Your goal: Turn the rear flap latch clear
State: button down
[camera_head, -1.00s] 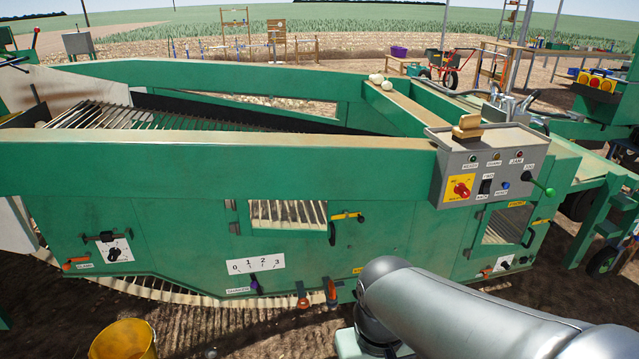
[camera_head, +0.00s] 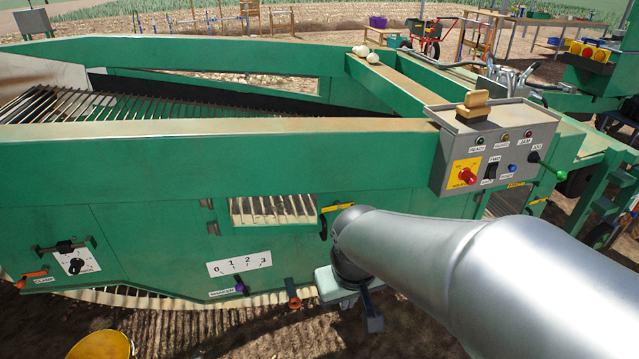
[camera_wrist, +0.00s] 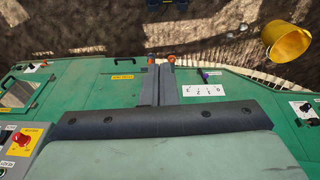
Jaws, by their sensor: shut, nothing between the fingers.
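I cannot tell which flap is the rear one. My gripper (camera_head: 372,322) hangs just below and right of the middle latch, in front of the panel's lower edge. The middle flap is hidden there.
A grey control box (camera_head: 495,150) with a red knob juts out at the right. A numbered scale (camera_head: 240,264) with a purple lever (camera_head: 241,286) is left of my gripper. A yellow bucket (camera_head: 101,346) stands on the soil at lower left.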

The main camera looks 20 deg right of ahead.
jog(key=w+d+f+n+t+b, duration=0.2)
jog(key=w+d+f+t+b, duration=0.3)
jog(key=w, duration=0.7)
jog(key=w+d+f+n+t+b, duration=0.2)
jog(key=w+d+f+t+b, duration=0.4)
jog(key=w+b, duration=0.5)
jog(key=w+d+f+n+t+y+b, duration=0.1)
jog(key=w+d+f+n+t+b, duration=0.1)
jog(key=w+d+f+t+b, duration=0.3)
jog(key=w+d+f+b, duration=0.4)
jog(key=w+f, duration=0.1)
jog(key=w, duration=0.3)
jog(key=shift+w+f, duration=0.15)
jog(key=shift+w, duration=0.05)
jog(key=shift+d, duration=0.1)
jog(key=w+d+f+b, duration=0.1)
jog(key=w+f+b, duration=0.1)
jog(key=w, duration=0.9)
jog(key=shift+w+d+f+b, duration=0.15)
jog(key=shift+d+f+b, duration=0.05)
jog(key=shift+f+b, duration=0.2)
jog(key=shift+a, duration=0.15)
